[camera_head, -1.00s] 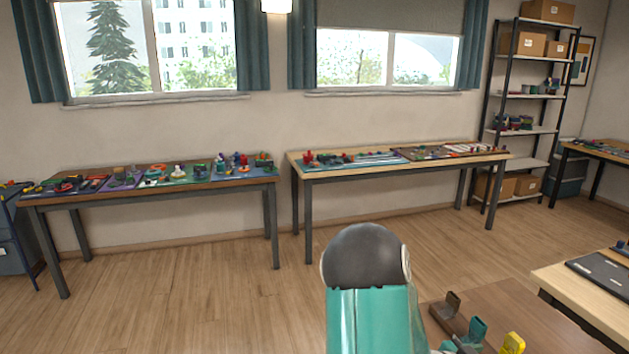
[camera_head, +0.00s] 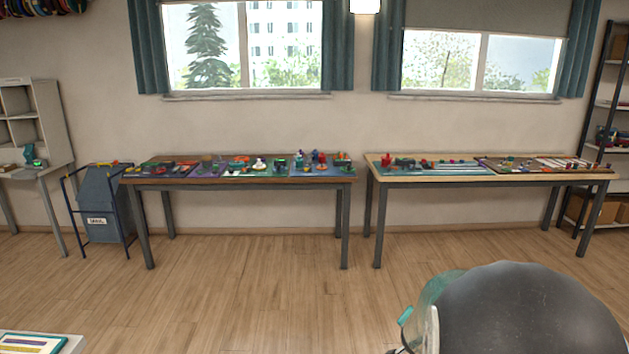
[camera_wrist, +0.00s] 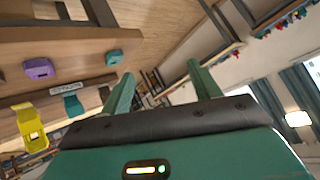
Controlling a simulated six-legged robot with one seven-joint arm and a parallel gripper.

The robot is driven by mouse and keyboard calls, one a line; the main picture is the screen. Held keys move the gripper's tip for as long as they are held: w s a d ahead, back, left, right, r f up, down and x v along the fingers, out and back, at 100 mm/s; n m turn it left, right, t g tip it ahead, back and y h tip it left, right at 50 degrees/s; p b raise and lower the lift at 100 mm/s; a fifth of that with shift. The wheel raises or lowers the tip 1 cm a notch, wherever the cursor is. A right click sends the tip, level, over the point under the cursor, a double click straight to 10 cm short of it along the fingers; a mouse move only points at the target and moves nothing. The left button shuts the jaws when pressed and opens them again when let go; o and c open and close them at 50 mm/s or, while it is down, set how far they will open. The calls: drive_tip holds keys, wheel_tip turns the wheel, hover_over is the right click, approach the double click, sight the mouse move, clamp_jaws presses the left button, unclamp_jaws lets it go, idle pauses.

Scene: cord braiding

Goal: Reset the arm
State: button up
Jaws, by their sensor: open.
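My gripper (camera_wrist: 163,86) shows in the wrist view, its two green fingers spread apart with nothing between them. It is open and empty. The wrist view is strongly tilted. In the head view only a dark rounded part of my arm, with some teal beside it, shows at the lower right. The gripper cannot be made out there.
In the wrist view a wooden surface at the left carries a purple piece (camera_wrist: 39,69), a teal piece (camera_wrist: 114,58) and a yellow piece (camera_wrist: 31,125). Two tables, brown (camera_head: 200,182) and light-topped (camera_head: 540,183), hold small items along the wall. Floor before them is clear.

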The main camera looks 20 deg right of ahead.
drive_tip(key=w+a+r+n+t+y, duration=0.1)
drive_tip(key=a+r+n+y, duration=0.25)
drive_tip(key=a, duration=0.65)
drive_tip(key=w+a+r+n+t+y, duration=0.1)
drive_tip(key=w+a+r+n+y, duration=0.25)
drive_tip(key=a, duration=0.75)
drive_tip(key=s+a+r+n+g, duration=0.1)
drive_tip(key=s+a+r+n, duration=0.2)
drive_tip(key=s+a, duration=0.3)
drive_tip(key=s+a+r+n+g, duration=0.1)
drive_tip(key=s+a+r+n, duration=0.2)
drive_tip(key=s+a+n, duration=0.2)
drive_tip(key=s+a, duration=0.2)
drive_tip(key=s, duration=0.2)
drive_tip(key=shift+s+r+g+y, duration=0.15)
drive_tip(key=shift+r+g+y, duration=0.15)
drive_tip(key=shift+y, duration=0.1)
